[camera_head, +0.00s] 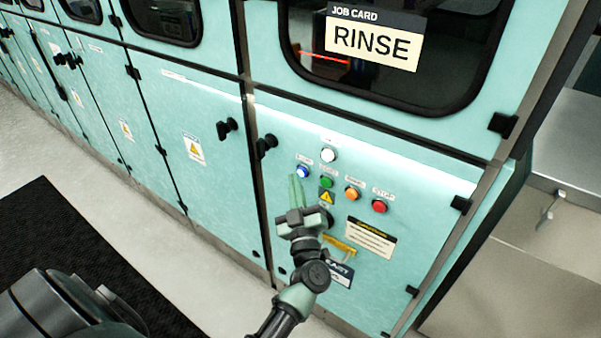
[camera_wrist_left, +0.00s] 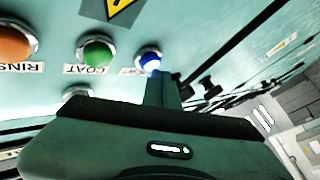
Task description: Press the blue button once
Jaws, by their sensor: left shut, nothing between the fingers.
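The blue button (camera_head: 303,171) is the leftmost in a row on the teal cabinet door. It also shows in the wrist view (camera_wrist_left: 150,60), with a bright lit look in its metal ring. My left gripper (camera_head: 296,188) is shut and empty, its fingers pointing up the panel with the tips just below and left of the blue button. In the wrist view the shut fingertips (camera_wrist_left: 156,76) overlap the button's lower edge. I cannot tell whether they touch it or stop just short. My right gripper is not in view.
Green (camera_head: 326,182), orange (camera_head: 352,193) and red (camera_head: 380,206) buttons continue the row to the right. A white button or lamp (camera_head: 329,155) sits above. A job card (camera_head: 375,42) on the window reads RINSE. Black door handles (camera_head: 266,146) stick out left of the buttons.

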